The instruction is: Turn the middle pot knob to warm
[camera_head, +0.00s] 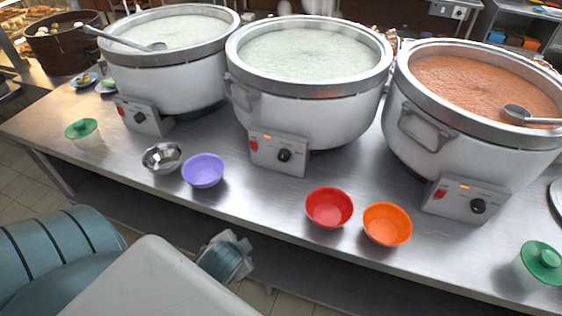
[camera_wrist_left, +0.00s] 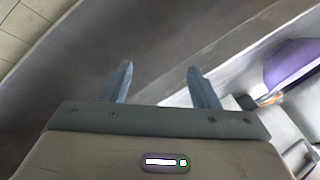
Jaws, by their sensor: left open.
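The middle pot (camera_head: 325,112) is a large white stockpot of pale congee on the steel counter. Its control box (camera_head: 268,163) faces me, with a round black knob (camera_head: 284,155), a red switch (camera_head: 253,145) and a small orange light (camera_head: 267,137). The knob's mark is too small to read. My left gripper (camera_wrist_left: 160,75) shows in the left wrist view with its two fingers apart and nothing between them. It is away from the knob, low near the counter's front edge. The right gripper is not in view.
A left pot (camera_head: 165,70) and a right pot (camera_head: 405,125) flank the middle one. A purple bowl (camera_head: 203,171), metal bowls (camera_head: 161,157), a red bowl (camera_head: 329,209) and an orange bowl (camera_head: 387,225) stand along the front. The counter (camera_head: 262,205) is bare between the purple and red bowls.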

